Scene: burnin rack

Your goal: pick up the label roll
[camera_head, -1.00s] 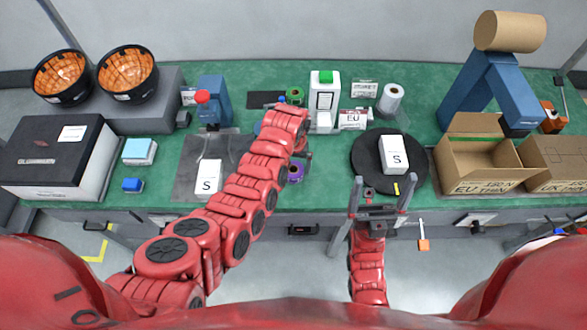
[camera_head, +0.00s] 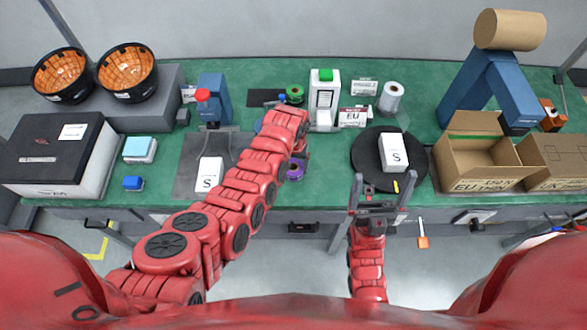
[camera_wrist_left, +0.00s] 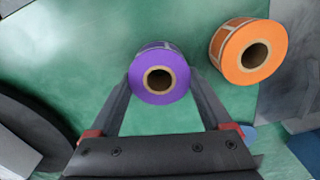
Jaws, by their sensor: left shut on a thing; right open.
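The purple label roll (camera_wrist_left: 159,76) has a brown core and sits between the two fingers of my left gripper (camera_wrist_left: 160,88) in the left wrist view. The fingers are shut on its sides. In the head view the purple roll (camera_head: 297,169) shows partly at the right edge of my left arm, over the green bench, and the arm hides most of my left gripper (camera_head: 302,158). An orange label roll (camera_wrist_left: 248,51) lies beside it in the left wrist view, apart from the gripper. My right gripper (camera_head: 382,190) is open and empty at the bench's front edge.
A dark mat (camera_head: 190,172) lies left of the arm.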

